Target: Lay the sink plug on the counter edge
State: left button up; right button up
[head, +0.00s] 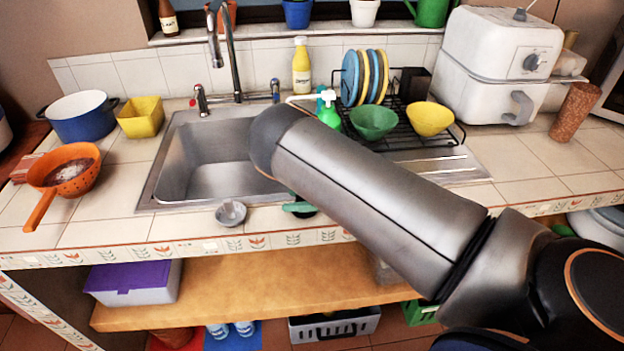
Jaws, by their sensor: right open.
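The sink plug (230,213), a small grey round piece with a raised knob, sits on the tiled counter (110,222) at its front edge, just in front of the sink (222,185). My right forearm comes in from the right and crosses over the right part of the sink. My right gripper (301,208) is mostly hidden behind that forearm; only a small green and dark part shows below it, to the right of the plug and apart from it. It is open, and the plug lies free of it. My left gripper is not in view.
An orange colander (62,180), a blue pot (82,117) and a yellow bowl (141,117) stand left of the sink. A dish rack (400,125) with plates and bowls is behind my arm. The tap (232,60) rises at the back. Counter left of the plug is clear.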

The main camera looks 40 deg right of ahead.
jog(key=shift+s+d+r, duration=0.15)
jog(key=shift+s+d, duration=0.05)
jog(key=v, duration=1.1)
jog(key=shift+s+d, duration=0.1)
jog(key=shift+s, duration=0.1)
